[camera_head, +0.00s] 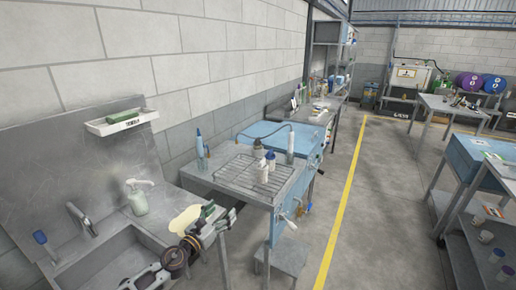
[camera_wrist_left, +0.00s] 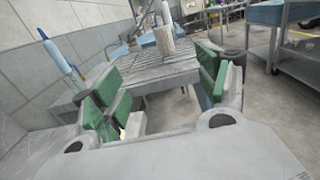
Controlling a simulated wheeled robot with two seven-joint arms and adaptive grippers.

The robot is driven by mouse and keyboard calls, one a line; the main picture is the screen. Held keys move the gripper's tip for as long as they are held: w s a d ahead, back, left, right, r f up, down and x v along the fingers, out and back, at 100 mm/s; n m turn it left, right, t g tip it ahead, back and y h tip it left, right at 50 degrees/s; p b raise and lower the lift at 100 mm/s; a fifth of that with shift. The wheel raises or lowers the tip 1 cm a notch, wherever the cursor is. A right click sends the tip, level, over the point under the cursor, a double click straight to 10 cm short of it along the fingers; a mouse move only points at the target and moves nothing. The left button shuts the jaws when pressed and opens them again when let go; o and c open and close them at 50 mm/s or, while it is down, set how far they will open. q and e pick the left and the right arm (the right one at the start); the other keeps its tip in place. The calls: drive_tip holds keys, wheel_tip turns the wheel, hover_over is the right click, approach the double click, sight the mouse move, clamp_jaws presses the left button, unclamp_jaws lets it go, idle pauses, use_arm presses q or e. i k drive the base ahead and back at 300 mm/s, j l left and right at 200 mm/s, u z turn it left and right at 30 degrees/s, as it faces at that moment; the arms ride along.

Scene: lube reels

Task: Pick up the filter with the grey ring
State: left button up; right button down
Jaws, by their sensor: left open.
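Several small white, filter-like cylinders stand on the wire rack (camera_head: 245,174) of a steel bench. My left gripper (camera_head: 214,219), with green finger pads, is open and empty at the bench's near corner. It also shows in the left wrist view (camera_wrist_left: 160,92).
A sink (camera_head: 110,262) with a soap bottle (camera_head: 138,197) lies at near left. A blue basin (camera_head: 275,133) and a tall bottle (camera_head: 290,144) are behind. Open floor lies right.

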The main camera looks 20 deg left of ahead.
sight(257, 144)
drive_tip(key=i+j, duration=0.15)
drive_tip(key=i, duration=0.25)
drive_tip(key=i+j, duration=0.2)
drive_tip(key=i, duration=0.25)
drive_tip(key=i+j, duration=0.15)
drive_tip(key=i, duration=0.25)
drive_tip(key=i+j, duration=0.15)
drive_tip(key=i, duration=0.3)
